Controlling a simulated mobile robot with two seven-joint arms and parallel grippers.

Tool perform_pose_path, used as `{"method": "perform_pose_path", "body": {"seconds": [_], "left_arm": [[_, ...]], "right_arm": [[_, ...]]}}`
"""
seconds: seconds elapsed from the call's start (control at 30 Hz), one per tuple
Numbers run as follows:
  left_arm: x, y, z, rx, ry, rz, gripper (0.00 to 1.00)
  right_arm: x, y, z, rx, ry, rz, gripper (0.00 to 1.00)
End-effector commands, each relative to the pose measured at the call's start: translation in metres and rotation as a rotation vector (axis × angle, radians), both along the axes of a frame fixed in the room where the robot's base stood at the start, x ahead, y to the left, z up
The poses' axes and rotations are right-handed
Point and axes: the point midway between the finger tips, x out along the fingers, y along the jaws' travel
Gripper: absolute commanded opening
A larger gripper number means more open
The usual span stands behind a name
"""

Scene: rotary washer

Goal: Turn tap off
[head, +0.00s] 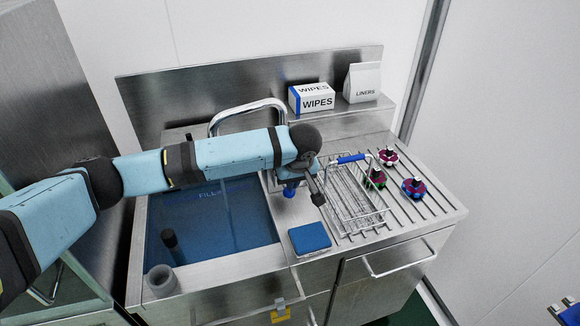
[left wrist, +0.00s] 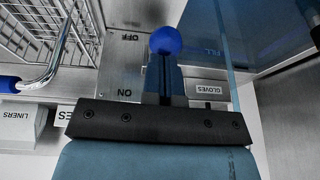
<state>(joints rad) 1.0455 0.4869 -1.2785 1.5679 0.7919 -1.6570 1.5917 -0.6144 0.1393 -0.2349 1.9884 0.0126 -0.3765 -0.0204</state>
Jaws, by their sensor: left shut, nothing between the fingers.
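The tap's curved metal spout (head: 250,108) arches over the sink, and a thin pale stream (head: 227,205) falls from it. The stream also shows in the left wrist view (left wrist: 229,50). The tap handle has a blue ball knob (head: 289,191), seen in the left wrist view (left wrist: 165,41) close to the OFF label (left wrist: 130,37). The ON label (left wrist: 124,93) is further down. My left gripper (left wrist: 165,72) is shut and empty, its fingers pointing at the knob. I cannot tell if they touch it. The handle's stem is hidden. My right gripper is out of view.
The sink basin (head: 160,262) holds blue water. A wire basket (head: 355,205) stands right of the handle, with a blue sponge (head: 309,238) in front. Several coloured valve-like parts (head: 413,187) sit on the drainboard. A wipes box (head: 312,98) and liners bag (head: 362,82) stand behind.

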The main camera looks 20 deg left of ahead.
Motion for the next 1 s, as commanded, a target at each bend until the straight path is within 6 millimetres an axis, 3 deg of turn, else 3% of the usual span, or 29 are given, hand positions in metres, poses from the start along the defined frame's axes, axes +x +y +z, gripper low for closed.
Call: {"method": "perform_pose_path", "body": {"seconds": [0.03,0.5,0.73,1.0], "left_arm": [[-0.005,-0.003,-0.001,0.022,-0.027,-0.003,0.0],[-0.025,-0.016,-0.054,0.114,-0.162,0.0,0.0],[-0.026,-0.016,-0.081,0.227,-0.33,0.001,0.0],[-0.022,-0.015,-0.1,0.224,-0.332,0.002,0.0]], "right_arm": [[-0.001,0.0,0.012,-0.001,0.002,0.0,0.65],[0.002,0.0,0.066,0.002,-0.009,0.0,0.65],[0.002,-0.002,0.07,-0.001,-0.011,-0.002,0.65],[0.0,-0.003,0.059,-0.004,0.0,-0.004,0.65]]}}
